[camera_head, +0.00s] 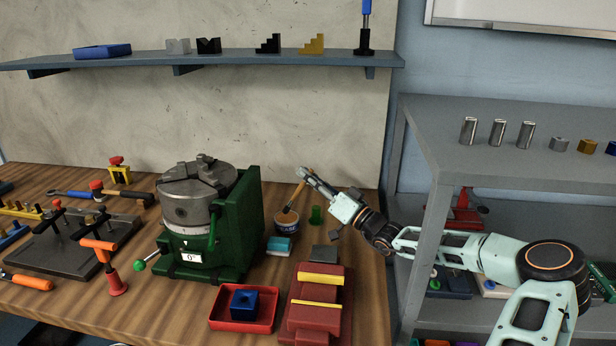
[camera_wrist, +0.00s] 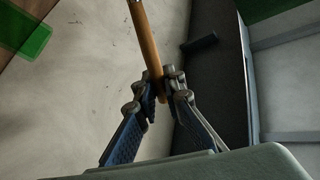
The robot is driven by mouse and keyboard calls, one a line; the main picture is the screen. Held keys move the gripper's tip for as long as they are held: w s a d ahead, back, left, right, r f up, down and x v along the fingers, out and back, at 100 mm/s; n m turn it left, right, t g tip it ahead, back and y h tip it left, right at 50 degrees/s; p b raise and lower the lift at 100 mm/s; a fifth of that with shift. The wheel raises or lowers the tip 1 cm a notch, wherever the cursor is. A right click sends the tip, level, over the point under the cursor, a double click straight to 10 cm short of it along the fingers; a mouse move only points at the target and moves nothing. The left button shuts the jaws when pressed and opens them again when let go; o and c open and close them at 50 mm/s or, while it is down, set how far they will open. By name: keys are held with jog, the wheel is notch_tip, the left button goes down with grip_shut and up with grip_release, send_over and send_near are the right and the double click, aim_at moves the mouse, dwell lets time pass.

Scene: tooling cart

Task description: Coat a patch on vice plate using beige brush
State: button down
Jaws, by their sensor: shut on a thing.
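My gripper (camera_head: 305,176) is shut on the brush with a beige-brown handle (camera_head: 296,195), above the back right of the bench. The wrist view shows the handle (camera_wrist: 148,40) between my fingertips (camera_wrist: 160,88). The brush slants down to the left, its lower end at the mouth of a small can (camera_head: 286,224) with a blue and white band. The bristles are hidden or too small to make out. The red vice (camera_head: 318,322) with yellow jaw strips lies at the front, below and apart from my gripper. A dark grey plate (camera_head: 324,253) sits at its back end.
A green rotary table with a grey chuck (camera_head: 196,193) stands left of the can. A teal and white block (camera_head: 279,246), a green cylinder (camera_head: 316,215) and a red tray (camera_head: 264,320) with a blue block are close by. A grey shelf unit (camera_head: 429,152) stands right.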

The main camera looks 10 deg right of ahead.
jog(key=shift+f+b, duration=0.5)
jog(key=shift+f, duration=0.4)
dwell(0.8)
jog(key=shift+r+p, duration=1.95)
jog(key=shift+r, duration=1.65)
jog(key=shift+f, duration=0.1)
